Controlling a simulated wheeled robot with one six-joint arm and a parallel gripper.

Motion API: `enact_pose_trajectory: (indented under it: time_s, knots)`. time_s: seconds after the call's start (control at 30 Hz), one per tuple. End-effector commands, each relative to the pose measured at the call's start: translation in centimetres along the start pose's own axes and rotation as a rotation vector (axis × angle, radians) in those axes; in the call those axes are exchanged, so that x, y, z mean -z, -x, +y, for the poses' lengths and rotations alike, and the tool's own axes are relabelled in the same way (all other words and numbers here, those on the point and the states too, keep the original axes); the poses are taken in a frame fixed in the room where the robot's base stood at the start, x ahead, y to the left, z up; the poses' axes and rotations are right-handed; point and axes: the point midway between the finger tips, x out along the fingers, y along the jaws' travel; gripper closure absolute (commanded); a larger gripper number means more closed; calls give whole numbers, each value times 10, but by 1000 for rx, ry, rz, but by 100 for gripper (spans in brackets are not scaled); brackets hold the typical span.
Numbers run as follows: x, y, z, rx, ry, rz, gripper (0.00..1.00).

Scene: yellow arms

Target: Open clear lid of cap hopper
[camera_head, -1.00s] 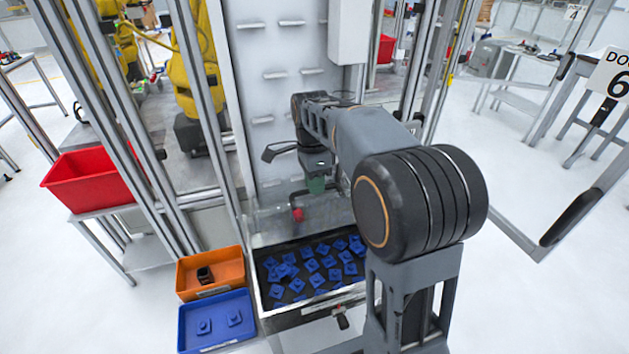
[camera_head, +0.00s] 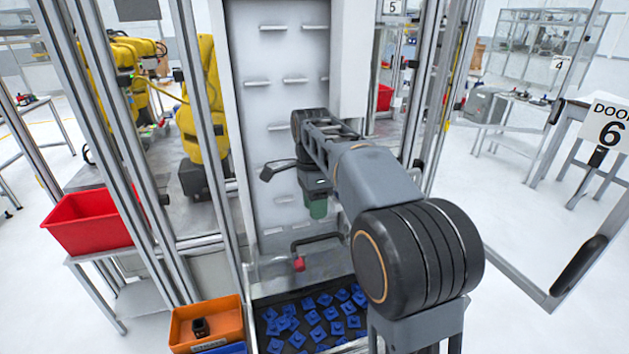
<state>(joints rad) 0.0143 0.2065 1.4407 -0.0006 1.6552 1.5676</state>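The cap hopper (camera_head: 262,328) stands at the bottom centre, a dark tray holding many blue caps (camera_head: 318,322). The caps show plainly, with no pane seen over their front part. A clear panel (camera_head: 268,268), which looks like the lid, stands raised at the back of the hopper. A dark bar handle with a red end (camera_head: 299,264) shows at this panel. My gripper (camera_head: 318,208) hangs above and slightly right of the red end, apart from it, in front of the white shelved panel. A green part shows at its tip; its fingers cannot be made out.
An orange bin (camera_head: 228,312) with a dark item sits left of the hopper, with a blue bin's edge (camera_head: 228,349) below. A red bin (camera_head: 92,222) is on a side table. Metal posts (camera_head: 205,130) and yellow robot arms (camera_head: 203,110) stand left.

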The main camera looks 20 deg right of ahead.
Motion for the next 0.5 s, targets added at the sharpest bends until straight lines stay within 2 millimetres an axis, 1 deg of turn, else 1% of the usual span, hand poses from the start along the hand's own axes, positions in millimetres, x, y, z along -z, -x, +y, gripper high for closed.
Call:
enact_pose_trajectory:
  time_s: [0.03, 0.2, 0.3, 0.5]
  knots:
    - [0, 11, 0, 3, 0, 0, 60]
    - [0, 40, 0, 2, 0, 0, 60]
    - [0, 52, -1, 0, 0, 0, 60]
    - [0, 64, 0, -1, 0, 0, 60]
